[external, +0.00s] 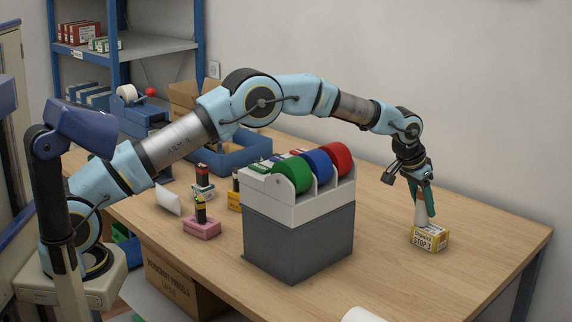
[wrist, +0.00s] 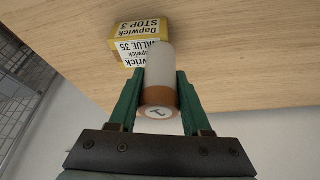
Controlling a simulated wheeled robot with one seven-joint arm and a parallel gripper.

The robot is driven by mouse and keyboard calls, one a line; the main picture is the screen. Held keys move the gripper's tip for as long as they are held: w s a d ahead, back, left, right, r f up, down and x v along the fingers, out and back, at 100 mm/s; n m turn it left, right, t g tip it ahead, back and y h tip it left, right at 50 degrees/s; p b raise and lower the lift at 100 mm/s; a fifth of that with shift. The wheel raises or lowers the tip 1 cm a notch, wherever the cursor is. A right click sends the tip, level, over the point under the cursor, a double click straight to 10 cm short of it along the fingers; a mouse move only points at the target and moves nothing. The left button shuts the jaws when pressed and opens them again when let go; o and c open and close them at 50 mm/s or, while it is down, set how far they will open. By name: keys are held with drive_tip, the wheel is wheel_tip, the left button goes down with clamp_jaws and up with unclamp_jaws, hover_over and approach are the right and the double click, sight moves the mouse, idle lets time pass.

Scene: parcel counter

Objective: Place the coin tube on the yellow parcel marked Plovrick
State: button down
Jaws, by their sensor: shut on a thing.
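My gripper (external: 424,192) is shut on the coin tube (external: 421,211), a pale cylinder with a copper-coloured end band. In the wrist view my gripper's green fingers (wrist: 160,85) hold the coin tube (wrist: 159,62) from both sides. The tube's far end is at a yellow parcel (external: 430,238); whether it touches cannot be told. In the wrist view this yellow parcel (wrist: 124,45) reads "Dapwick STOP 3" and "VALUE 35", not Plovrick.
A grey dispenser (external: 298,245) with green, blue and red rolls stands mid-table. A blue tray (external: 240,152) is farther back. The table right of the dispenser is mostly clear.

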drive_tip(key=shift+f, duration=0.15)
drive_tip(key=shift+c, duration=1.8)
unclamp_jaws()
drive_tip(key=shift+r, duration=0.3)
drive_tip(key=b+v, duration=0.3)
drive_tip(key=v, duration=0.8)
drive_tip(key=shift+a+r, duration=0.2)
drive_tip(key=shift+r, duration=0.15)
